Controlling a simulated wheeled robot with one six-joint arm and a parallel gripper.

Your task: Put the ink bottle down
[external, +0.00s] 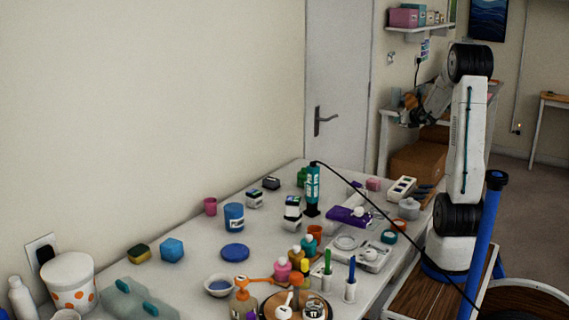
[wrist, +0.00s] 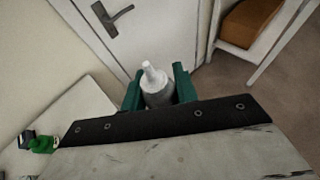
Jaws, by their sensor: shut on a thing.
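My gripper (wrist: 158,84) has teal fingers, and in the wrist view they are shut on a pale grey bottle with a white nozzle, the ink bottle (wrist: 156,92). The nozzle points away from my wrist, toward the door. The lower part of the bottle is hidden by the dark gripper bar. In the external view my gripper (external: 412,108) is at the far end of my arm, beyond the worktable's right side and in front of the back shelf unit. The bottle is too small and dim to make out there.
The white worktable (external: 195,262) is crowded with cups, bottles, a heat pen (external: 313,186) and a purple-based device (external: 348,216). Bare room shows along its left side. A black cable crosses its right side. A door (external: 338,100) stands behind.

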